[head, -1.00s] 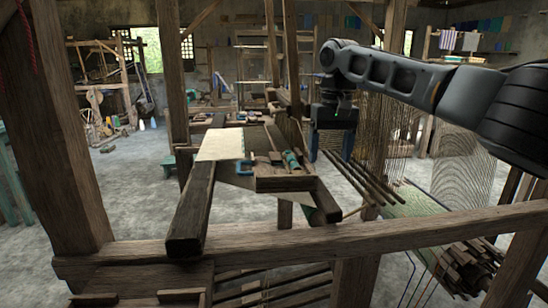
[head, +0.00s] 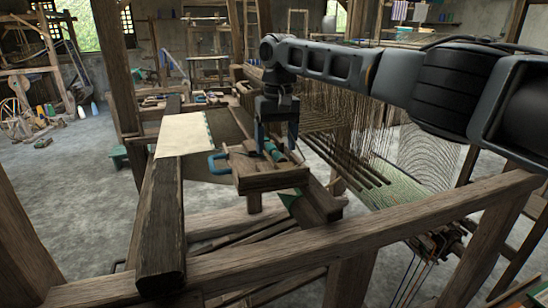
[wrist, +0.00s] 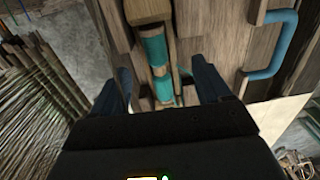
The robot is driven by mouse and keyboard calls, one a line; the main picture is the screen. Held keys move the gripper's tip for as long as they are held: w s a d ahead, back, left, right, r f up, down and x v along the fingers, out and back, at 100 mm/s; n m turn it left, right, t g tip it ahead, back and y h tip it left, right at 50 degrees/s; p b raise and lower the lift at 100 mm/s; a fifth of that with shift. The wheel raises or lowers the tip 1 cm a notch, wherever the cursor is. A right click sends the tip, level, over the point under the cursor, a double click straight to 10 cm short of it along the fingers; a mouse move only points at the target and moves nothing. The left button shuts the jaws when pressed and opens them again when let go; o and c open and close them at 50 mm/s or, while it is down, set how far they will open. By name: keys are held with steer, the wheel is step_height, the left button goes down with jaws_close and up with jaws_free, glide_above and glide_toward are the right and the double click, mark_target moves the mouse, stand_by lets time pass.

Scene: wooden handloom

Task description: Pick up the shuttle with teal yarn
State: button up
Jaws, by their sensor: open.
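The shuttle with teal yarn (wrist: 154,52) lies on a wooden board (head: 265,178) of the loom. It is a brown wooden piece with teal wound sections. In the head view the shuttle (head: 271,151) shows only partly, behind and between my fingers. My gripper (head: 277,146) is open and points down over it. In the wrist view my gripper (wrist: 163,82) has one finger on each side of the shuttle, with visible gaps. I cannot tell how far the fingertips are above the board.
A blue C-shaped handle or clamp (head: 217,163) stands left of the board. A pale sheet (head: 183,134) lies on a dark beam (head: 160,225) further left. Hanging warp threads (head: 350,115) are to the right. A long wooden rail (head: 410,212) crosses in front.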

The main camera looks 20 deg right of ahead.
steer(key=shift+f, duration=1.35)
steer(key=shift+c, duration=0.2)
steer(key=c, duration=1.2)
